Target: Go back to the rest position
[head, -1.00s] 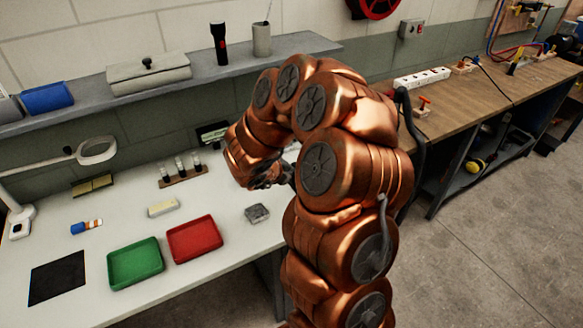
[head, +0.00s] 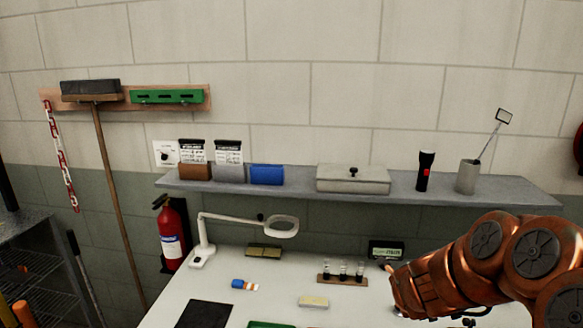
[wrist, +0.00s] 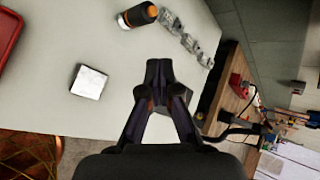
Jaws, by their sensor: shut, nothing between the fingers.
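My gripper (wrist: 164,95) shows in the wrist view with its dark fingers closed together at the tips and nothing between them. It is above the right part of the white table (wrist: 95,110). In the head view my copper arm reaches in from the lower right, and the gripper is mostly hidden or cut off at the bottom edge.
The table also holds a magnifier lamp (head: 203,248), a vial rack (head: 342,279), and a pale block (head: 313,302). A shelf (head: 400,200) runs above.

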